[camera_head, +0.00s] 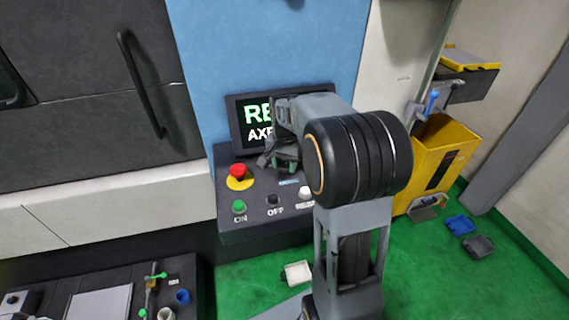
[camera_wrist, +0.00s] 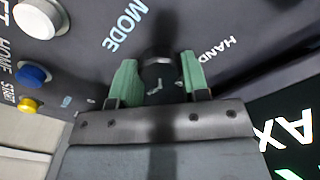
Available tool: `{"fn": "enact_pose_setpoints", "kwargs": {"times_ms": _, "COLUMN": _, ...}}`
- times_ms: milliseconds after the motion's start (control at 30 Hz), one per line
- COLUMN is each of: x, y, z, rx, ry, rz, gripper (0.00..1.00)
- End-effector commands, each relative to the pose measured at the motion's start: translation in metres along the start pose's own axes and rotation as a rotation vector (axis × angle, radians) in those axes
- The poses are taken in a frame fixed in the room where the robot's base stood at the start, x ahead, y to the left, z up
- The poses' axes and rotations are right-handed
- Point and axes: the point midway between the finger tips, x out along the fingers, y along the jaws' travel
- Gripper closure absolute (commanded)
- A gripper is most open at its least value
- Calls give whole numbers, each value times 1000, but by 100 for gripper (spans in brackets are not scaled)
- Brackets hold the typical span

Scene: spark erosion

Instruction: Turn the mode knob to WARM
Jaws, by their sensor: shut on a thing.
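The dark mode knob (camera_wrist: 158,68) is in the wrist view, between the two green fingers of my gripper (camera_wrist: 159,80). The gripper is shut on it. The printed word MODE (camera_wrist: 125,25) is to the knob's upper left and HAND (camera_wrist: 217,45) to its upper right. I see no WARM label; part of the panel is hidden behind the gripper. A small pale mark shows on the knob's lower face, but I cannot tell which setting it points to. In the head view, my gripper (camera_head: 285,160) is at the black control panel (camera_head: 258,220), and the knob is hidden.
The panel carries a red emergency stop (camera_head: 237,171), a green ON button (camera_head: 239,206), a black OFF button (camera_head: 272,199) and a white button (camera_head: 305,193). Blue (camera_wrist: 33,73) and yellow (camera_wrist: 28,104) buttons are in the wrist view. A screen (camera_head: 252,115) is behind my gripper.

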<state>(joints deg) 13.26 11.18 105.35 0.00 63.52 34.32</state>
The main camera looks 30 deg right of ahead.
Motion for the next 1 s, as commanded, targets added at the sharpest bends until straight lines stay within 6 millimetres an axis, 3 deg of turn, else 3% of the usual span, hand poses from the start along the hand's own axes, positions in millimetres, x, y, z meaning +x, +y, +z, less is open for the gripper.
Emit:
{"fn": "enact_pose_setpoints", "kwargs": {"times_ms": 467, "x": -1, "y": 0, "z": 0, "rx": 15, "ry": 2, "rz": -2, "gripper": 82}}
{"fn": "enact_pose_setpoints", "kwargs": {"times_ms": 500, "x": -1, "y": 0, "z": 0, "rx": 15, "ry": 2, "rz": -2, "gripper": 56}}
{"fn": "enact_pose_setpoints", "kwargs": {"times_ms": 700, "x": -1, "y": 0, "z": 0, "rx": 14, "ry": 2, "rz": -1, "gripper": 37}}
{"fn": "enact_pose_setpoints", "kwargs": {"times_ms": 767, "x": 0, "y": 0, "z": 0, "rx": 13, "ry": 1, "rz": -1, "gripper": 32}}
{"fn": "enact_pose_setpoints", "kwargs": {"times_ms": 1000, "x": -1, "y": 0, "z": 0, "rx": 13, "ry": 1, "rz": -1, "gripper": 32}}
